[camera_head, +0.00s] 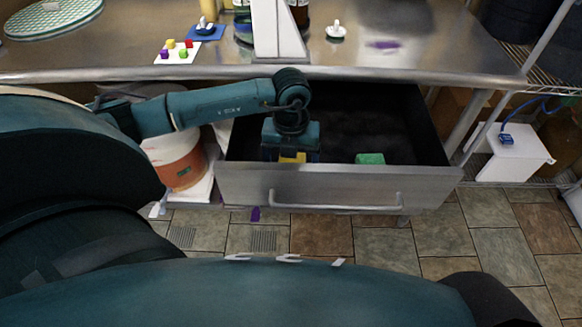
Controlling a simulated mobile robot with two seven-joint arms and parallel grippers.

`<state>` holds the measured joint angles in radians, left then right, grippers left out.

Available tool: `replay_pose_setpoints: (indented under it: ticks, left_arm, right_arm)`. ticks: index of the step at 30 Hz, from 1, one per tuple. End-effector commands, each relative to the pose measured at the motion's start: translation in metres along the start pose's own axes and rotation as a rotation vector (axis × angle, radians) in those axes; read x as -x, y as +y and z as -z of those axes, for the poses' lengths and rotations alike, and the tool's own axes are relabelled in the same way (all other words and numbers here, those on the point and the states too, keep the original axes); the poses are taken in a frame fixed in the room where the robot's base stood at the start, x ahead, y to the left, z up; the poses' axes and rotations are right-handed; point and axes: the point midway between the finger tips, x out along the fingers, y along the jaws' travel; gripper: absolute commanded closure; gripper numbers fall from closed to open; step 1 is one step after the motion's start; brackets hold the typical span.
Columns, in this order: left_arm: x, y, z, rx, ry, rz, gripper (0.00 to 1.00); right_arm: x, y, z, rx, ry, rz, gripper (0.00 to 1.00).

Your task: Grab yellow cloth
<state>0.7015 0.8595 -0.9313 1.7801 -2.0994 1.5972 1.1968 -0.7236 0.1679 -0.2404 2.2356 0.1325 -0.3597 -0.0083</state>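The yellow cloth (296,159) lies inside the open drawer (335,190), near its front left corner, and only a small yellow patch of it shows. My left gripper (290,153) reaches down into the drawer right over this patch. Its fingertips are partly hidden by the drawer front, so I cannot tell whether they are apart or closed on the cloth. A green cloth or block (370,159) lies to the right in the same drawer. My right gripper is not in view.
A steel counter (440,40) runs above the drawer, carrying a white board with small coloured cubes (178,51) and a white upright object (277,35). An orange-and-white bucket (178,163) stands left of the drawer. A wire shelf holds a white box (508,155) at right.

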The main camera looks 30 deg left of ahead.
Motion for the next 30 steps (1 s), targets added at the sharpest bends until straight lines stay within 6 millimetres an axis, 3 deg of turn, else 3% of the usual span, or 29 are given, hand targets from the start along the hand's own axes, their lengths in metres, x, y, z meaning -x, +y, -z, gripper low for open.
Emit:
replay_pose_setpoints:
  ticks: [9,26,30]
  left_arm:
    - [-0.0065,0.0001,-0.0001,0.0,0.0,0.0,0.16]
    - [-0.006,0.0001,-0.0002,0.0,-0.001,0.0,0.62]
    - [-0.0059,0.0,-0.0002,0.0,-0.001,0.0,0.65]
  right_arm:
    - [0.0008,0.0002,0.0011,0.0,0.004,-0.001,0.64]
    - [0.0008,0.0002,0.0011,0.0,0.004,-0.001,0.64]
    - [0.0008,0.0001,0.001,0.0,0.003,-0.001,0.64]
